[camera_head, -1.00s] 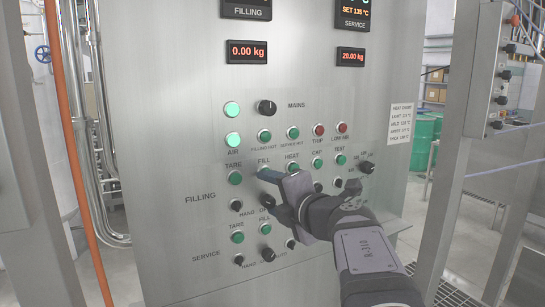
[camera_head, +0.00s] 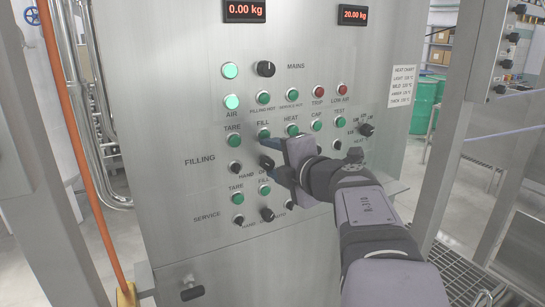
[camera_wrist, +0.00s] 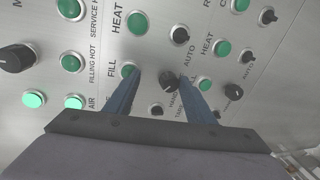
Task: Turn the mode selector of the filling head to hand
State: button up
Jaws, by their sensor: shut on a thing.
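The filling head's mode selector (camera_head: 266,162) is a black knob in the FILLING row, below the green FILL button (camera_head: 264,133), with a HAND label at its lower left. In the wrist view the selector (camera_wrist: 168,83) shows between the blue fingers, close to the right one. My gripper (camera_head: 271,148) is at the panel and shut on this knob; in the wrist view its fingertips (camera_wrist: 160,75) lie either side of it. The fingers and arm hide part of the knob and its right-hand labels in the head view. I cannot tell which way its pointer faces.
A smaller knob (camera_head: 235,167) sits to the left. Close below are the SERVICE row's green buttons and its selector (camera_head: 267,214). The HEAT button (camera_head: 292,130) is just above my gripper. A heat knob (camera_head: 367,130) is at the right. A ledge (camera_head: 395,190) juts out at lower right.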

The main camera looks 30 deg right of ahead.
jog(key=shift+s+a+m+y+p, duration=0.2)
jog(key=shift+m+y+p, duration=0.15)
jog(key=shift+m, duration=0.45)
jog(key=m+t+p, duration=0.2)
jog(key=m+p, duration=0.5)
jog(key=m, duration=1.1)
send_near(269, 163)
jog(key=w, duration=0.1)
jog(key=w+p, duration=0.3)
jog(key=shift+w+a+f, duration=0.1)
jog(key=shift+a, duration=0.05)
jog(key=shift+w+f+p, duration=0.2)
jog(key=shift+w+p, duration=0.8)
jog(key=shift+w, duration=1.4)
jog(key=c, duration=1)
